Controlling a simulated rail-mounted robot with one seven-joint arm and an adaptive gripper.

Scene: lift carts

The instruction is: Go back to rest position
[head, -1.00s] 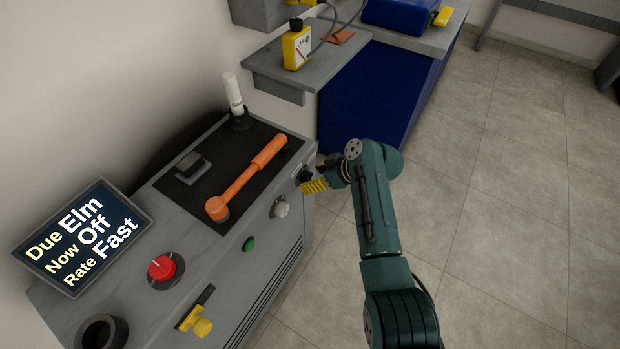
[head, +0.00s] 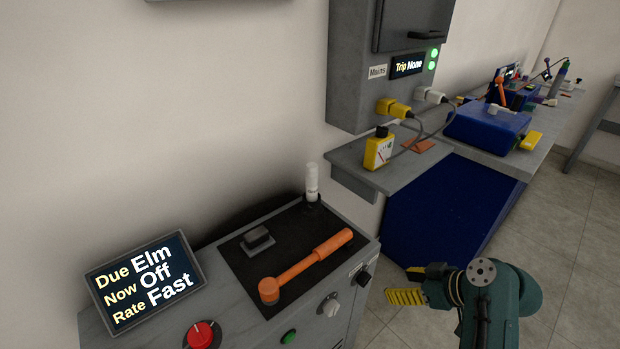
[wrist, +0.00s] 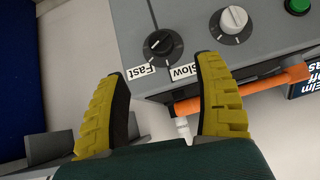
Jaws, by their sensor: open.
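My gripper (head: 410,284) is at the right of the cart in the head view, apart from its front panel. In the wrist view its two yellow fingers (wrist: 165,100) are spread with nothing between them. A black knob (wrist: 163,48), with labels "Fast" and "Slow" beside it, sits on the panel beyond the fingertips. The same black knob (head: 364,278) shows at the cart's right corner in the head view. The grey cart (head: 225,319) carries a display (head: 146,281) reading Due Elm, Now Off, Rate Fast.
A red button (head: 201,334), a green button (head: 289,337) and a white knob (head: 331,305) are on the cart. Floor (head: 575,245) at the right is clear.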

